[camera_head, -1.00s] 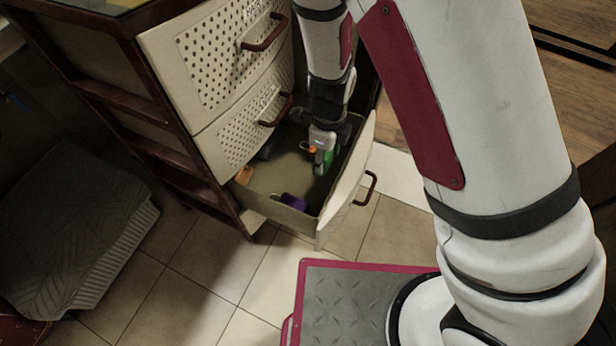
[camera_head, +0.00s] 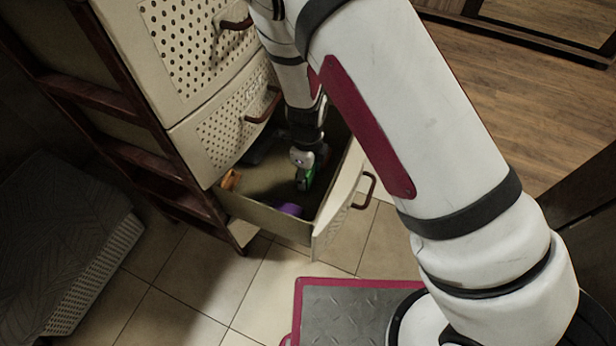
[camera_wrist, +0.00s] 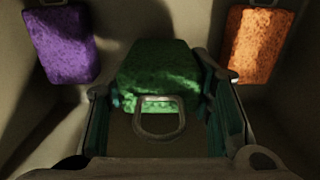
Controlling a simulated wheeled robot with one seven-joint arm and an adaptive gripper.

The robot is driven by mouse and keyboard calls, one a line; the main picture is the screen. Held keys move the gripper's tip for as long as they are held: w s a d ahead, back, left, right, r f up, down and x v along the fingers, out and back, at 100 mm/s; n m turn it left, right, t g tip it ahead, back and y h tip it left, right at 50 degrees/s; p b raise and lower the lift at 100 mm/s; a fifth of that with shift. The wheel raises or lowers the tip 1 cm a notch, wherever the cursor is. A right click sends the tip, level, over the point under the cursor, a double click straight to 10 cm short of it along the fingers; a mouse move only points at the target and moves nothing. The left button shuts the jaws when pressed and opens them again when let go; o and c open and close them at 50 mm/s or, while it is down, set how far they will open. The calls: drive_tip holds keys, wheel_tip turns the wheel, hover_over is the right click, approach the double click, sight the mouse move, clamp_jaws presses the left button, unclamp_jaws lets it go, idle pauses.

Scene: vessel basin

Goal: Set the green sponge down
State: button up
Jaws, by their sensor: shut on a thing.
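The green sponge (camera_wrist: 155,75) is between the two fingers of my gripper (camera_wrist: 165,110) in the wrist view. My gripper is shut on it. In the head view my gripper (camera_head: 303,178) reaches down inside the open bottom drawer (camera_head: 268,222), and only a sliver of the green sponge (camera_head: 311,176) shows beside it. The sponge is low in the drawer; whether it touches the drawer floor cannot be told.
A purple sponge (camera_wrist: 62,45) and an orange sponge (camera_wrist: 257,43) lie in the drawer, one on each side of the green one. The drawer's front panel (camera_head: 340,198) and walls stand close around my gripper. Two closed drawers (camera_head: 190,45) are above.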

drive_tip(key=shift+s+d+f, duration=0.1)
drive_tip(key=shift+f, duration=0.5)
drive_tip(key=shift+b, duration=0.3)
drive_tip(key=o, duration=1)
drive_tip(key=shift+f, duration=0.1)
drive_tip(key=shift+o, duration=0.2)
drive_tip(key=shift+r+p, duration=2.1)
drive_tip(key=shift+r, duration=1.8)
